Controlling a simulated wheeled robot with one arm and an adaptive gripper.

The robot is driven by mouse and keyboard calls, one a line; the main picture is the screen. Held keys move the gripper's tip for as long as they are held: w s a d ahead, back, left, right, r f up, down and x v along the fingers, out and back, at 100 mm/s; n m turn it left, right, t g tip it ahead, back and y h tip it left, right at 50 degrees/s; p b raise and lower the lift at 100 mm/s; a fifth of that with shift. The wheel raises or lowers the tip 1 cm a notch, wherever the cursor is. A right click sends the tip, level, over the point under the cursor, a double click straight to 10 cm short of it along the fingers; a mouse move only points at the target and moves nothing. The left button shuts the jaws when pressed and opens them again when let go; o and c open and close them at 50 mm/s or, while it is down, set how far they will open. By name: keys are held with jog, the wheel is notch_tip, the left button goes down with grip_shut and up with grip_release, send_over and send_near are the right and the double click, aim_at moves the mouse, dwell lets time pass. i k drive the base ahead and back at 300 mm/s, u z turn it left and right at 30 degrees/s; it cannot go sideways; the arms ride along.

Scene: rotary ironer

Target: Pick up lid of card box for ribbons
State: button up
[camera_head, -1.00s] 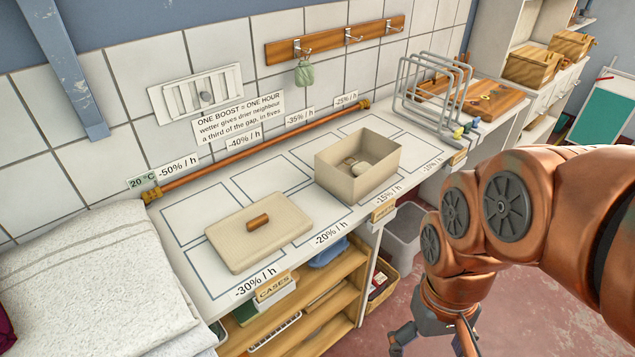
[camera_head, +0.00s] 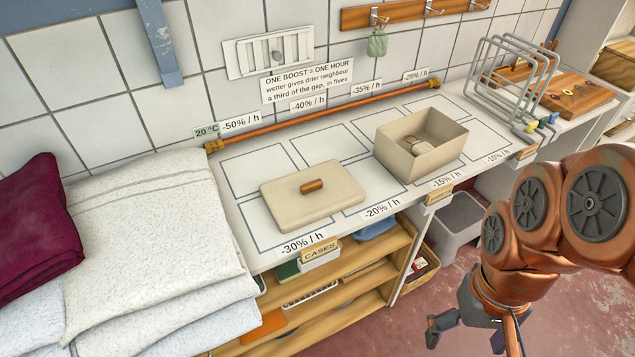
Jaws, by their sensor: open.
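The lid (camera_head: 338,203) is a flat beige panel with rounded corners and a brown wooden handle (camera_head: 312,186) on top. It lies on the white counter at the front left of the marked grid. The open beige card box (camera_head: 437,157) stands to its right, with light-coloured items inside that I cannot make out. My gripper (camera_head: 462,338) hangs low at the bottom right, in front of the counter and below its top, well apart from the lid. Its fingers are spread and hold nothing that I can see.
A stack of white towels (camera_head: 140,240) and a maroon cloth (camera_head: 35,225) lie left of the lid. A copper rail (camera_head: 320,118) runs along the back. A wire rack (camera_head: 510,80) and a wooden board (camera_head: 572,92) stand at the right. Shelves (camera_head: 350,285) sit under the counter.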

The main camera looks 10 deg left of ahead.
aim_at(295, 201)
jog(key=u, duration=0.45)
jog(key=k, duration=1.15)
jog(key=u, duration=0.8)
jog(key=i, duration=0.75)
jog(key=u, duration=0.55)
